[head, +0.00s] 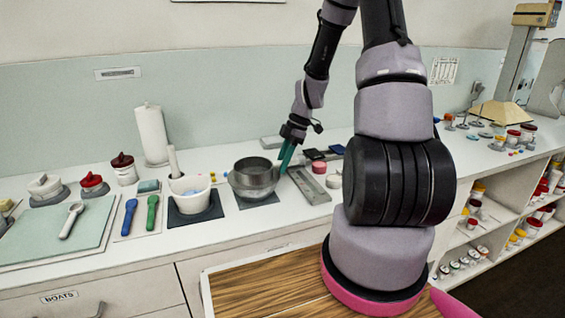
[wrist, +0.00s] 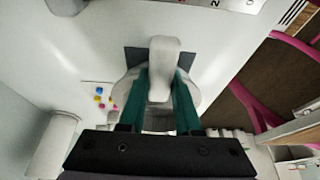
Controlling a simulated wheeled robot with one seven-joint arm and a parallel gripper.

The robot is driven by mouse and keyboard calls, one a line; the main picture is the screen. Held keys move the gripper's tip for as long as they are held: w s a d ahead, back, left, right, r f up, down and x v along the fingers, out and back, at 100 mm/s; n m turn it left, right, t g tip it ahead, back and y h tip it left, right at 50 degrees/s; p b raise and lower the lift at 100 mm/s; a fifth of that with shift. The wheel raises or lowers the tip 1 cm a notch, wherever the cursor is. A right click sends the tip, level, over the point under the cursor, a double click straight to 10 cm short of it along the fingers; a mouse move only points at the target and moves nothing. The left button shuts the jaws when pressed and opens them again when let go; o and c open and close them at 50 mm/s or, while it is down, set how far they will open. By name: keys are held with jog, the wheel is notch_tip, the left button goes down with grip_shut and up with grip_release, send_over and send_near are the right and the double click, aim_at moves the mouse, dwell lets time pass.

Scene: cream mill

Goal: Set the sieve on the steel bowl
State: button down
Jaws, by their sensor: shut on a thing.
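The sieve (head: 253,166), a grey round-walled piece, shows at the mouth of the steel bowl (head: 250,190) in the head view. It looks level there, but I cannot tell whether it rests on the rim. The bowl stands on a dark mat. My gripper (head: 282,166), with teal fingers, is at the sieve's right side. In the wrist view my gripper (wrist: 161,75) is shut on the sieve's pale handle (wrist: 164,55), between the two fingers. Behind them, the bowl is mostly hidden.
A white mortar with a pestle (head: 190,194) stands left of the bowl. A grey metal strip (head: 310,185) lies close on its right. A paper roll (head: 152,135) stands behind. Green and blue scoops (head: 130,216) lie farther left. The counter in front of the bowl is clear.

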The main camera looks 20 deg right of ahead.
jog(key=c, duration=0.5)
grip_release()
jog(key=shift+r, duration=0.1)
